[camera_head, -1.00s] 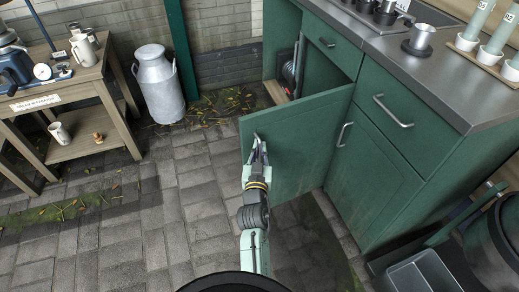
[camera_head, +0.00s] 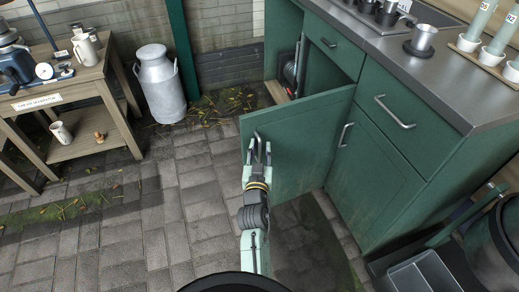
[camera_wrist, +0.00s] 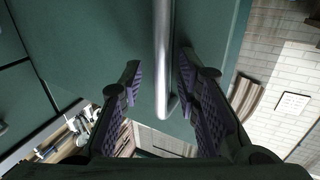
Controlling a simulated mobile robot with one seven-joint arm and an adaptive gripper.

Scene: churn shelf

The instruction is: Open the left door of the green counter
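The green counter (camera_head: 385,165) stands at the right in the head view. Its left door (camera_head: 305,150) is swung wide open, out toward me, and shows part of the dark inside. My gripper (camera_head: 258,152) is at the door's upper free edge, by its metal handle. In the wrist view the handle (camera_wrist: 163,60) runs between the two spread fingers, with a gap on the left finger's side; the right finger is close to it, and I cannot tell whether they touch. The gripper is open. The right door (camera_head: 372,175) is shut.
A metal milk churn (camera_head: 161,86) stands by the wall at the back. A wooden table (camera_head: 90,148) with jugs and a blue machine is at the left. A grey bin (camera_head: 425,272) sits at the lower right. The paving left of the door is clear.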

